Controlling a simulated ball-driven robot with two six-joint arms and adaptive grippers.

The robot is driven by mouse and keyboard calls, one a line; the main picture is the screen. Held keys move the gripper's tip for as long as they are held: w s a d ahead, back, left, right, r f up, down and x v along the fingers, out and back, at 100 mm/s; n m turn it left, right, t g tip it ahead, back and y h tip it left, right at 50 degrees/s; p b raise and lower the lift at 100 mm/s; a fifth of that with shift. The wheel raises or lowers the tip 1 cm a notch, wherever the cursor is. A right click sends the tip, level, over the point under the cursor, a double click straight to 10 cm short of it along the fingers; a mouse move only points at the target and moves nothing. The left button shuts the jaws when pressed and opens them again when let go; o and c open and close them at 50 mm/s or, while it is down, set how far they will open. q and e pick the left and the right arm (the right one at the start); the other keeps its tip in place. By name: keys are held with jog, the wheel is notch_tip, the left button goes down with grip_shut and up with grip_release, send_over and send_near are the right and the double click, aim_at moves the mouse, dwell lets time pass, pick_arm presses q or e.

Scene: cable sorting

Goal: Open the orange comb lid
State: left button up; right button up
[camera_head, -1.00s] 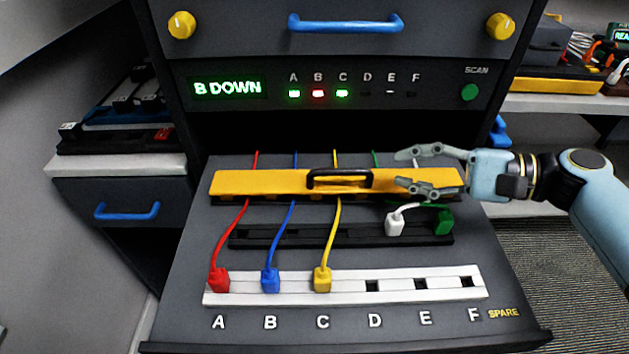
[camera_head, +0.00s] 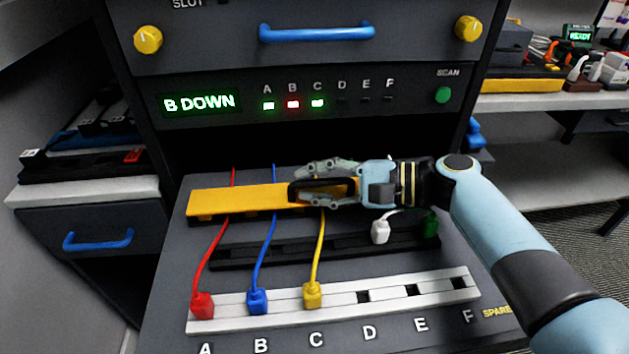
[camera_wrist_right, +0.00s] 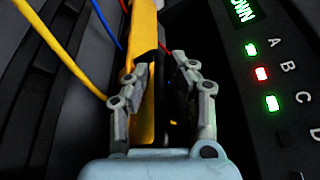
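The orange comb lid (camera_head: 235,202) is a long yellow-orange bar lying down across the cables in the head view. Its black handle (camera_head: 293,191) stands at its middle. My right gripper (camera_head: 302,184) comes in from the right, with one finger on the far side of the handle and one on the near side. In the right wrist view the fingers (camera_wrist_right: 160,64) are apart, with the lid (camera_wrist_right: 142,28) running between them. The gripper and wrist hide the lid's right part. Whether a finger touches the handle is unclear. My left gripper is not in view.
Red (camera_head: 202,304), blue (camera_head: 258,301) and yellow (camera_head: 312,295) plugs sit in the white strip (camera_head: 430,294) in front. White (camera_head: 380,232) and green plugs (camera_head: 430,225) sit in the black strip. The display panel (camera_head: 200,103) rises behind the lid.

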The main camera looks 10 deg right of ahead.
grip_shut()
jog(key=shift+w+r+m+g+h+p, duration=0.3)
jog(key=shift+w+r+m+g+p, duration=0.6)
jog(key=shift+p, duration=1)
jog(key=shift+w+r+m+p, duration=0.1)
jog(key=shift+w+m+p, duration=0.1)
jog(key=shift+m+p, duration=0.6)
jog(key=shift+w+m+g+h, duration=0.3)
jog(key=shift+w+m+g, duration=0.1)
jog(key=shift+m+g, duration=0.25)
